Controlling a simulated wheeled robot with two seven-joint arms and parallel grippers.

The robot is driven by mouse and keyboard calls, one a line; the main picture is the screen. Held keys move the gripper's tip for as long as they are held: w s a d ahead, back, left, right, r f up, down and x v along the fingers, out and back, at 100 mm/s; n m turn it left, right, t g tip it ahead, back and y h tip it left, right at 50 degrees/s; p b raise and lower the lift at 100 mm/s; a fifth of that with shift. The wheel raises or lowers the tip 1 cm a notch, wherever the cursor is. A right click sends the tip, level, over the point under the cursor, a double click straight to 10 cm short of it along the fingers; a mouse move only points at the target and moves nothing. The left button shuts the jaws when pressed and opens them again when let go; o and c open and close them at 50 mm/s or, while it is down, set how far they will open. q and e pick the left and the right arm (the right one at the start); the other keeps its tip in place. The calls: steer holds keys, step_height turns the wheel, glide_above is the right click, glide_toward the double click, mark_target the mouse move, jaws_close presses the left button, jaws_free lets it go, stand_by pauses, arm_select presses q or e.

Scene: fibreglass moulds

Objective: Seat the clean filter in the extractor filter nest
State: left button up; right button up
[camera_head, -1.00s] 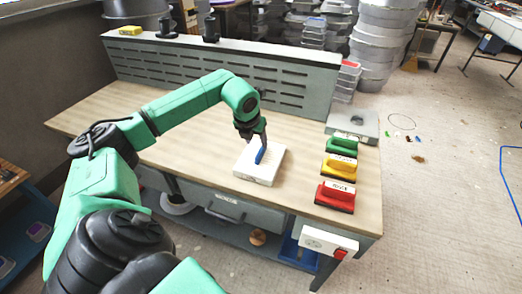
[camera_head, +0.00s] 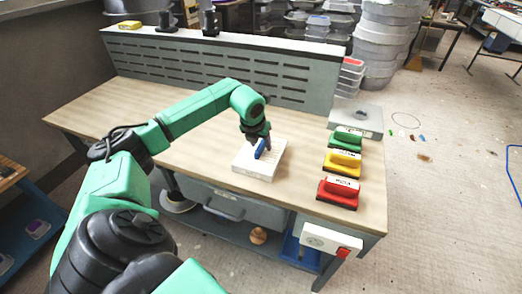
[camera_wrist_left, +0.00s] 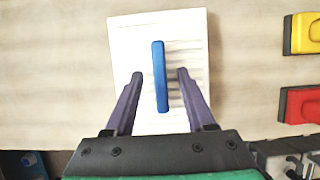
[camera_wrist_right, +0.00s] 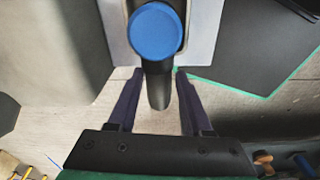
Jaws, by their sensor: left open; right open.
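A white block-shaped filter with fine pleats (camera_head: 255,170) lies flat on the wooden bench, with a blue bar handle (camera_head: 261,148) on top. The left wrist view shows the filter (camera_wrist_left: 128,40) and its handle (camera_wrist_left: 160,90) too. My left gripper (camera_head: 257,140) is open just above it; in the left wrist view the fingers (camera_wrist_left: 160,73) are on either side of the handle, with gaps to both. My right gripper (camera_wrist_right: 158,72) is open, seen only in its wrist view, near a dark stem with a round blue knob (camera_wrist_right: 155,32). I cannot identify the nest for certain.
Green (camera_head: 348,139), yellow (camera_head: 342,162) and red (camera_head: 338,192) handled blocks stand in a row right of the filter. A grey box (camera_head: 368,118) is behind them. A slotted grey panel (camera_head: 220,60) closes the bench's back. The bench left of the filter is clear.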

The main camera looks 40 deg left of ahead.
arm_select(q)
jaws_close()
stand_by(1.5)
